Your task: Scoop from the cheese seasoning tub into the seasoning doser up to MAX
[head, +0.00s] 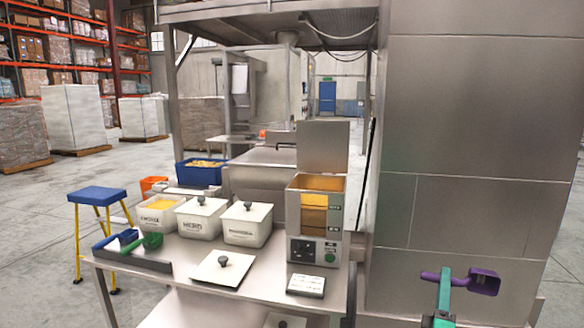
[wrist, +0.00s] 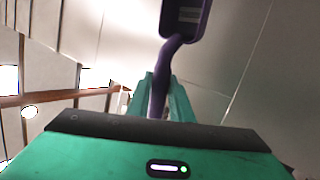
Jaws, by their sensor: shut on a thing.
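The cheese tub (head: 160,222) stands open at the left of the tub row, with yellow seasoning showing inside. A white lid with a dark knob (head: 222,268) lies on the table in front. The seasoning doser (head: 292,210) stands right of the tubs with its lid raised. Its front window (head: 313,220) shows orange-yellow content and marks too small to read. My gripper (head: 445,276) is at the far right, away from the table, shut on the handle of a purple scoop (head: 484,283). The scoop also shows in the wrist view (wrist: 182,20); no yellow seasoning shows in its bowl.
The herb tub (head: 203,223) and a third tub (head: 247,230) are lidded. A blue and a green scoop (head: 152,240) lie in a dark holder at the table's left. A small white card (head: 306,286) lies before the doser. A large steel panel (head: 470,120) rises behind my gripper.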

